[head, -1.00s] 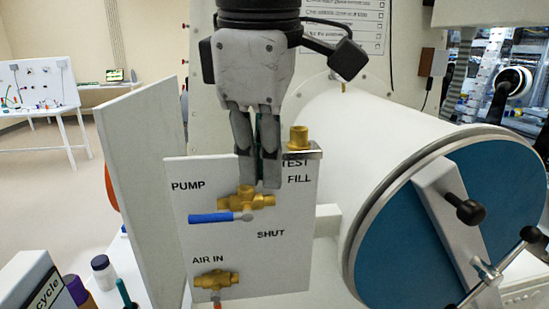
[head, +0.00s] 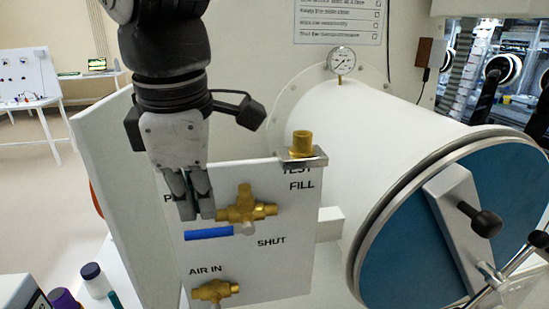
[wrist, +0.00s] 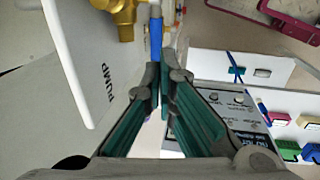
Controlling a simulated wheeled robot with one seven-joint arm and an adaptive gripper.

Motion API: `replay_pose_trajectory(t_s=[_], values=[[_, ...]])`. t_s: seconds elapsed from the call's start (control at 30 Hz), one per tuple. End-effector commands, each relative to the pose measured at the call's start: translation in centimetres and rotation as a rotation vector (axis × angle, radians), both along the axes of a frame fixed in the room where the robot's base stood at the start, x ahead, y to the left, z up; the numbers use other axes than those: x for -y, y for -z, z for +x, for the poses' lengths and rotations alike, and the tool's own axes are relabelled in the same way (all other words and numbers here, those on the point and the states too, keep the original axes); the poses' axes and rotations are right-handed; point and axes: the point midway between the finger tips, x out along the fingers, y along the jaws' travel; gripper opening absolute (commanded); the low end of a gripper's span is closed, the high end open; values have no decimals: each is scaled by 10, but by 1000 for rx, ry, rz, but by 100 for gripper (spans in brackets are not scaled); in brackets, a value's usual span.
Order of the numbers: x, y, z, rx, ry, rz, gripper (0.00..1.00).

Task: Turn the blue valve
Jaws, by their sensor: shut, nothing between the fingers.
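The blue valve has a blue lever (head: 208,234) and a brass body (head: 245,209) on a white upright panel (head: 280,268). The lever lies nearly level and points left from its pivot. "FILL" and "SHUT" are to the right; the "PUMP" label is mostly hidden behind my fingers. My gripper (head: 198,214) points down, shut and empty, with its tips just above the lever's left part in the head view. In the wrist view the lever (wrist: 155,38) appears straight beyond my fingertips (wrist: 160,75). I cannot tell whether they touch it.
Below is a second brass valve (head: 215,291) marked "AIR IN". A brass fitting (head: 302,144) stands on a bracket at the panel's top. The white cylinder (head: 350,130) with its blue door (head: 425,240) fills the right. Bottles (head: 95,279) stand at lower left.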

Motion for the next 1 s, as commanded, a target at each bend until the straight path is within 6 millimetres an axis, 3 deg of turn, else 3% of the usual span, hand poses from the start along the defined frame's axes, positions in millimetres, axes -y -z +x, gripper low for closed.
replay_pose_trajectory(t_s=[0.1,0.3,1.0], values=[[0,18,3,-2,0,-3,0],[-2,35,6,-1,0,0,0],[-3,41,16,10,1,-46,0]])
